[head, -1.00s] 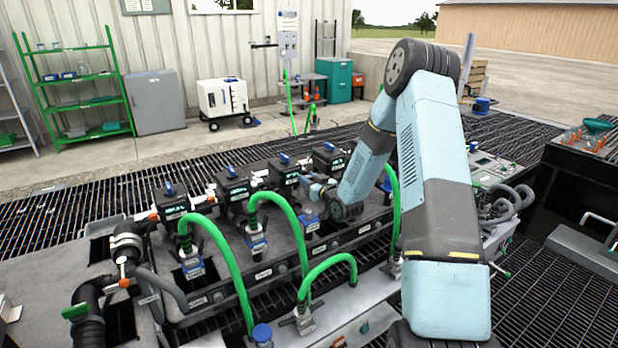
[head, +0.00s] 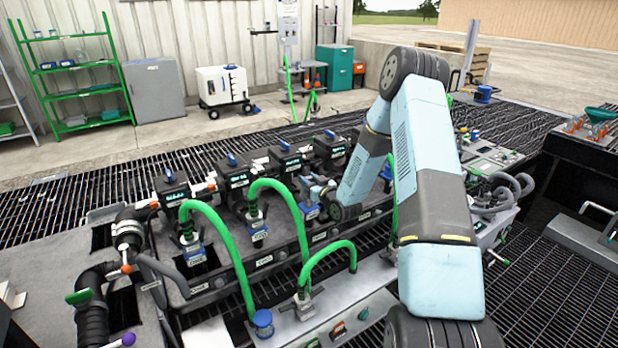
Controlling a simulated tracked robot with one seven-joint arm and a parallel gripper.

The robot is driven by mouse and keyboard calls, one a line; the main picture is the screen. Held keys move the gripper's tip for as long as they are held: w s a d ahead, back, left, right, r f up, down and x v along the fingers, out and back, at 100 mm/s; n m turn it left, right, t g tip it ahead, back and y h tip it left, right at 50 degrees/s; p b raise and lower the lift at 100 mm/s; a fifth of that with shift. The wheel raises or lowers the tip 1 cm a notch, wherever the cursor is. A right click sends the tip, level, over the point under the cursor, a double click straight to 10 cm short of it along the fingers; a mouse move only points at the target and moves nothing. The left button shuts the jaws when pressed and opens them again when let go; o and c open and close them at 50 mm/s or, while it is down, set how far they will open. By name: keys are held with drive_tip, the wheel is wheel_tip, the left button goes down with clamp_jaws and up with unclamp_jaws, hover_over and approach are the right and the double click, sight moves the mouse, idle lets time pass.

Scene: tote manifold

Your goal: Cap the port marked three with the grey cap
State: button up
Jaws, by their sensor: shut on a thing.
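My gripper (head: 311,188) is small and partly hidden by its own wrist. It is over the manifold, at the third blue port from the left, just in front of the black valve boxes. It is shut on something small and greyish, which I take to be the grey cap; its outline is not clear. The third blue port (head: 310,211) is just below my gripper, with no green hose on it. Its label is too small to read. I cannot tell whether the cap touches the port.
Green hoses run from the first blue port (head: 194,254) and the second blue port (head: 258,232). A third hose (head: 330,250) arches in front. Black valve boxes (head: 283,160) stand close behind. My arm hides part of the manifold's right end.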

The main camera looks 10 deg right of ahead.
drive_tip(key=shift+a+f, duration=0.1)
drive_tip(key=shift+f, duration=2.2)
drive_tip(key=o, duration=1.2)
drive_tip(key=v, duration=1.3)
drive_tip(key=shift+s+d, duration=0.25)
drive_tip(key=shift+s, duration=0.1)
drive_tip(key=shift+c, duration=0.2)
